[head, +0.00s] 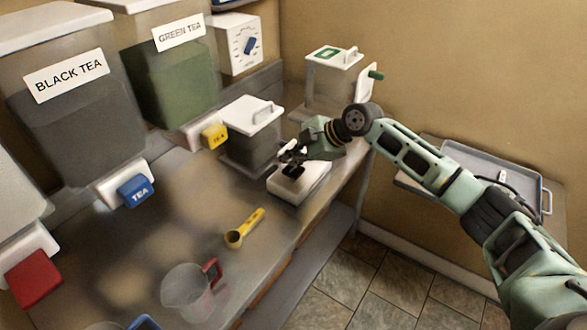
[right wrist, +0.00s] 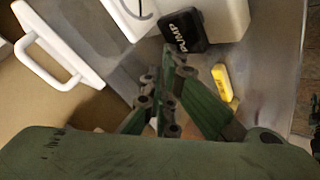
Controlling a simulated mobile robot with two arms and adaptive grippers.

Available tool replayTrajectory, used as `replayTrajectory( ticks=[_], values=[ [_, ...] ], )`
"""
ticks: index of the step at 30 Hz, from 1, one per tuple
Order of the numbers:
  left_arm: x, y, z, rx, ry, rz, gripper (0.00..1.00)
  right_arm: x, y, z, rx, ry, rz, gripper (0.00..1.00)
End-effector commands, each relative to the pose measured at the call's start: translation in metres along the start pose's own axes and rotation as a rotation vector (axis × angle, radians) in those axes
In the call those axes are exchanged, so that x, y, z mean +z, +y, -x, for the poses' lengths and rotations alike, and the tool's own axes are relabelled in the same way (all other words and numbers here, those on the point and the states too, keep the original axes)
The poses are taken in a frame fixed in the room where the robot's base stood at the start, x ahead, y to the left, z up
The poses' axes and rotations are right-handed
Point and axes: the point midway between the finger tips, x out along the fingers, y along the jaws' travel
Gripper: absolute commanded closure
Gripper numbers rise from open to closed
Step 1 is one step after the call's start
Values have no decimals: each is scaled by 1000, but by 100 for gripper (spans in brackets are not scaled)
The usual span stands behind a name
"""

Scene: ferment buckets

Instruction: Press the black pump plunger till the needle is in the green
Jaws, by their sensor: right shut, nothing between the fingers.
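The black pump plunger (right wrist: 183,30), a rounded black cap marked PUMP, stands beside white housing in the right wrist view. In the head view a white base (head: 312,186) sits near the counter edge with dark parts on it, largely behind my gripper. My right gripper (head: 289,158) is shut and empty over that base. In the right wrist view its fingertips (right wrist: 167,72) lie close beside the plunger cap; I cannot tell whether they touch it. Only part of a white face with a dark curved line shows at the top. The needle and green zone are not readable. My left gripper is not in view.
A lidded container (head: 250,140) stands just left of the white base, another (head: 331,85) behind. A yellow scoop (head: 245,228) and a clear jug (head: 187,292) lie in front. Large tea buckets (head: 75,125) line the left. A grey tray (head: 500,165) is at right.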

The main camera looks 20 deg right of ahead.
Motion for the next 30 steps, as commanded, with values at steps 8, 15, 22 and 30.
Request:
replayTrajectory(
  ticks=[8,15,22,30],
  values=[
    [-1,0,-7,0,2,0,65,4,-4,-6,0,0,-1,100],
    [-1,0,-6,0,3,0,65,4,-4,-5,0,0,0,100],
    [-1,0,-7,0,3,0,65,5,-5,-6,0,0,0,100],
    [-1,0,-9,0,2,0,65,6,-7,-9,0,0,0,100]
  ],
)
